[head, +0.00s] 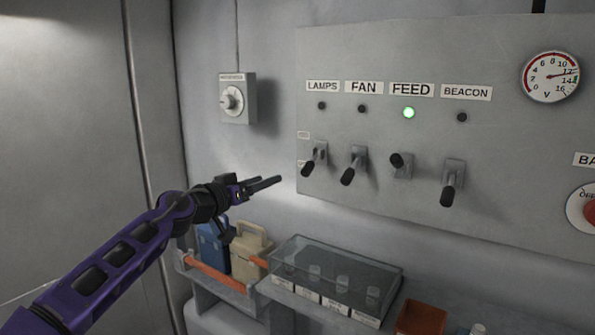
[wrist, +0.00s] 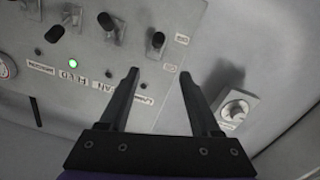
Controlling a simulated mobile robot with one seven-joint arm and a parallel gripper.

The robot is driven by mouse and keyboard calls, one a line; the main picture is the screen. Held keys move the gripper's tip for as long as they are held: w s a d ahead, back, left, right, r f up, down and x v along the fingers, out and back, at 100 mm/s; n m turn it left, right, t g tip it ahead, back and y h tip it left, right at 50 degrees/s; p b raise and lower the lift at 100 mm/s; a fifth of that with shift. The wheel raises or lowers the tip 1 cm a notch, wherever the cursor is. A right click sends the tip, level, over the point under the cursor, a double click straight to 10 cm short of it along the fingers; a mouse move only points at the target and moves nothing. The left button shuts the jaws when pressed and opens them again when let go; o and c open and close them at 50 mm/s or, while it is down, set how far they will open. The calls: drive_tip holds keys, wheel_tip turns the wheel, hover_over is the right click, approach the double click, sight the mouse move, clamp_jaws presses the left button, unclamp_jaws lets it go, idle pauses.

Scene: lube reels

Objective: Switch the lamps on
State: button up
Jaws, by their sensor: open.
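The lamps switch (head: 315,159) is a black-tipped lever under the LAMPS label (head: 323,87) on the grey wall panel. Its lever points down and the small indicator (head: 322,105) above it is dark. My gripper (head: 275,184) is open and empty, left of and slightly below this lever in the head view, apart from it. In the wrist view the picture is turned over; the lamps lever (wrist: 157,42) shows just beyond the gap between my open fingertips (wrist: 158,76). The LAMPS label (wrist: 148,99) is partly hidden by a finger.
The fan lever (head: 354,165) and beacon lever (head: 450,183) point down with dark indicators. The feed lever (head: 402,164) points up; its indicator (head: 409,113) glows green. A thermostat-like dial box (head: 236,98) is on the left wall. A clear-lidded case (head: 335,275) stands below the panel.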

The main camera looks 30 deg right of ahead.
sight(303, 170)
drive_tip(key=shift+m+g, duration=0.3)
drive_tip(key=shift+m, duration=0.3)
drive_tip(key=x, duration=1.7)
drive_tip(key=shift+w+d+f, duration=0.1)
drive_tip(key=shift+d+f, duration=0.15)
drive_tip(key=shift+d, duration=0.1)
clamp_jaws()
